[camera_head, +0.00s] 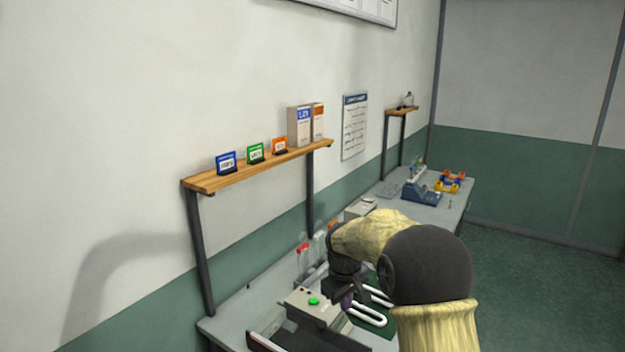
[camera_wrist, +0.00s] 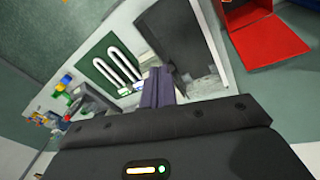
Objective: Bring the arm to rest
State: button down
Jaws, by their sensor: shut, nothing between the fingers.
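My gripper (camera_wrist: 158,88) shows in the wrist view with its two dark fingers together and nothing between them. In the head view my gripper (camera_head: 347,300) hangs over the near workbench, partly hidden by my yellow-covered arm. White U-shaped tubes (camera_wrist: 123,64) lie on a green mat (camera_wrist: 92,72) beyond the fingertips, and they also show in the head view (camera_head: 368,312) beside the gripper. A pale box with a green button (camera_head: 313,301) stands just left of the gripper. I cannot tell the exact gap between the gripper and the bench.
A wooden shelf (camera_head: 262,166) with small coloured cards and boxes runs along the wall above the bench. A blue device (camera_head: 422,194) and orange-yellow items (camera_head: 449,181) stand at the bench's far end. A red open box (camera_wrist: 268,42) shows in the wrist view. Floor at right is clear.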

jog(key=s+d+f+m, duration=0.1)
jog(key=s+d+m, duration=0.2)
jog(key=s, duration=1)
jog(key=s+d+f+m, duration=0.1)
jog(key=s+d+m, duration=0.3)
jog(key=s, duration=1)
jog(key=shift+s+y, duration=0.15)
jog(key=shift+y, duration=0.25)
